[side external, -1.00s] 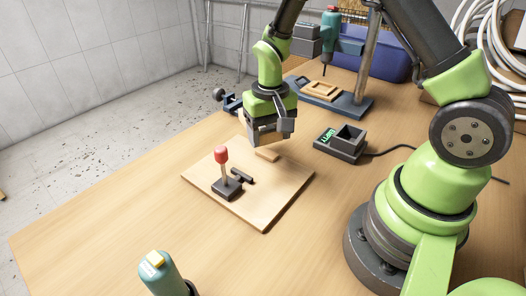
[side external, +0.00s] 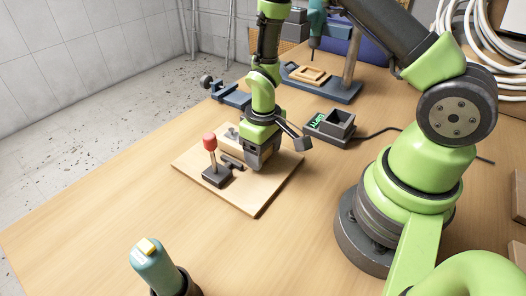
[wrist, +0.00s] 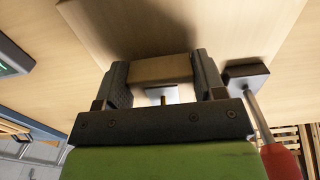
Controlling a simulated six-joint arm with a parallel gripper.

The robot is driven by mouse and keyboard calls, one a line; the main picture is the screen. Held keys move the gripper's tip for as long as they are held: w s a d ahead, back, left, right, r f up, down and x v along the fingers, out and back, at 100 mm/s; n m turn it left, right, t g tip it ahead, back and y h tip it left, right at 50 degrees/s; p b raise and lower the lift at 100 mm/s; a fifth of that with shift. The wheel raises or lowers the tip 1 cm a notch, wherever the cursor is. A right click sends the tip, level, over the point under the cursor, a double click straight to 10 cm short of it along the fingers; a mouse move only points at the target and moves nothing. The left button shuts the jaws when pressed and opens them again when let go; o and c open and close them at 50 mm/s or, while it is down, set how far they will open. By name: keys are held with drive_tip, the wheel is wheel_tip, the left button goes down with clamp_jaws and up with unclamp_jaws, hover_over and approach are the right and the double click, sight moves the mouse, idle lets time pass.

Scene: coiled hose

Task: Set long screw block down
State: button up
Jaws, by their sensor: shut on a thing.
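My gripper (side external: 262,166) is low over the light wooden board (side external: 258,208). In the wrist view my gripper (wrist: 163,78) is shut on a brown wooden block (wrist: 161,68), which I take as the long screw block. It lies across between the two fingers, close to the board (wrist: 110,25). I cannot tell if it touches the board. A short brass-coloured pin (wrist: 163,98) shows below it, in front of a pale grey patch. In the side view the gripper hides the block.
A grey box (side external: 330,127) with a green display stands behind right.

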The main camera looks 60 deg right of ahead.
drive_tip(key=shift+f, duration=0.25)
drive_tip(key=shift+f, duration=0.15)
drive_tip(key=o, duration=1.1)
drive_tip(key=s+a+r+m+t, duration=0.1)
drive_tip(key=s+r+t, duration=0.1)
drive_tip(key=r, duration=1)
drive_tip(key=s+a+r+m+t, duration=0.1)
drive_tip(key=s+r+t, duration=0.15)
drive_tip(key=r, duration=0.95)
drive_tip(key=s+r+t, duration=0.1)
drive_tip(key=s+r, duration=0.1)
drive_tip(key=s, duration=0.1)
drive_tip(key=s+a+r+m+y, duration=0.1)
drive_tip(key=s+r, duration=0.1)
drive_tip(key=s, duration=0.1)
drive_tip(key=s+a+r+m+t+y, duration=0.1)
drive_tip(key=s+r, duration=0.1)
drive_tip(key=s, duration=0.1)
drive_tip(key=shift+a+t, duration=0.2)
drive_tip(key=shift+t, duration=0.15)
